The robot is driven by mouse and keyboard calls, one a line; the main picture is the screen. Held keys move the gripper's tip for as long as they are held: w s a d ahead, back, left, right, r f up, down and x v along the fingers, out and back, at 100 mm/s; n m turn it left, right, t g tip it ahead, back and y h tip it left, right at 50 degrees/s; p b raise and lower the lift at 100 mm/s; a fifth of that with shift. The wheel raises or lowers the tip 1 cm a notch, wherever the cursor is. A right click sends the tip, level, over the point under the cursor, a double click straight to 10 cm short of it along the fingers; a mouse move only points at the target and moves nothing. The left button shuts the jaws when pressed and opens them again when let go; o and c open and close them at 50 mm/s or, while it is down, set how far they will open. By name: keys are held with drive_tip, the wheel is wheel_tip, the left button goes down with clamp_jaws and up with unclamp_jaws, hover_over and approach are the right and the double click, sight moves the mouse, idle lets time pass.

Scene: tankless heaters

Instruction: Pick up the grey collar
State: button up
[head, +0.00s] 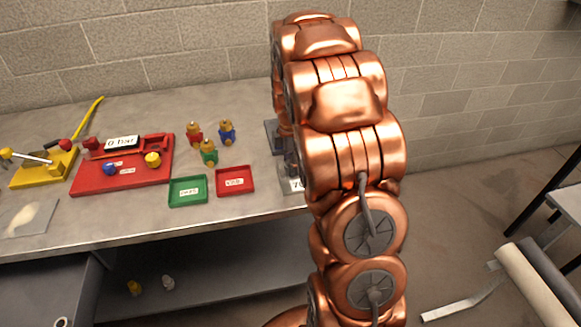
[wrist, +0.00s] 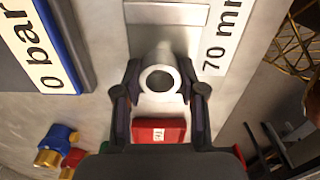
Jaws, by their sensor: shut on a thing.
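The grey collar (wrist: 160,62) is a pale metal ring with a round hole, seen end-on in the wrist view. It sits between the two dark fingers of my gripper (wrist: 159,85), which are shut on it from the left and right. A grey metal piece with a "70 mm" label (wrist: 222,35) lies just beyond it. Whether the collar still touches that piece cannot be told. In the head view my copper arm hides most of the gripper and the collar.
A red tray (head: 235,180) and a green tray (head: 188,191) lie left of my arm. Several brass-topped coloured fittings (head: 209,153) stand behind them. A red board (head: 122,178) and a yellow block (head: 44,168) are farther left. A "0 bar" plate (wrist: 38,45) is close left in the wrist view.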

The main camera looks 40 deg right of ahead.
clamp_jaws()
drive_tip(key=shift+r, duration=0.1)
